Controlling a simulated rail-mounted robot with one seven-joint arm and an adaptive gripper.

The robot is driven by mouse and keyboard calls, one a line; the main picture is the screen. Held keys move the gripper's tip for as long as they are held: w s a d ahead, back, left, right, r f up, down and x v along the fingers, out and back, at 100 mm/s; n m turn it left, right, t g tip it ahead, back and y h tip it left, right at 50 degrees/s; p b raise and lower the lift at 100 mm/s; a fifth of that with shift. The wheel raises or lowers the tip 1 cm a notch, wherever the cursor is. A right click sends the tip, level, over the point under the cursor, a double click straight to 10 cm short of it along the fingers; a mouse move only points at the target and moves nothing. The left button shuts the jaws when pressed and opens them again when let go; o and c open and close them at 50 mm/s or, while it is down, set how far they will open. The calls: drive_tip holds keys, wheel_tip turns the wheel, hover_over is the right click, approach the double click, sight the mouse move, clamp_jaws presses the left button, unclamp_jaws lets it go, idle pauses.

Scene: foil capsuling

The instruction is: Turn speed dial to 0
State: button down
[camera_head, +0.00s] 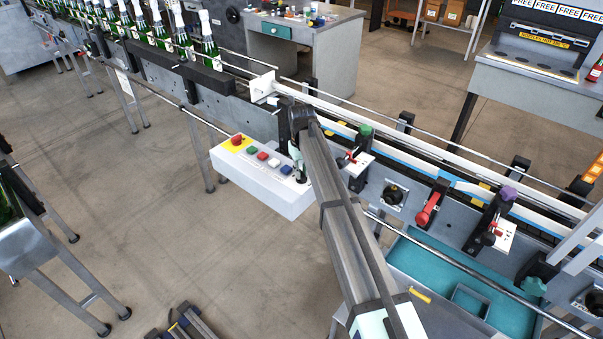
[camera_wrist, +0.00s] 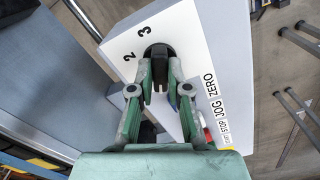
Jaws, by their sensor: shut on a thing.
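The speed dial is a black knob (camera_wrist: 157,51) on the white face of a control box (camera_wrist: 195,25), with the digits 2 and 3 printed beside it. My gripper (camera_wrist: 160,82) is shut on the dial, one green-grey finger on each side. The fingers hide part of the knob and the rest of its scale, so I cannot tell which digit it points at. In the head view, the control box (camera_head: 262,192) hangs at the conveyor's front, and my gripper (camera_head: 298,165) is at its right end.
On the same box are a red emergency button (camera_head: 237,140) on a yellow plate and several coloured push buttons (camera_head: 262,156). A conveyor (camera_head: 440,160) runs behind my arm, with foil-topped green bottles (camera_head: 208,40) at the upper left. A teal tray (camera_head: 425,262) lies at the right.

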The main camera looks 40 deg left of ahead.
drive_tip(key=n, duration=0.4)
drive_tip(key=shift+n+b, duration=0.4)
idle(0.4)
drive_tip(key=c, duration=1.1)
unclamp_jaws()
wheel_tip(320, 180, up, 12)
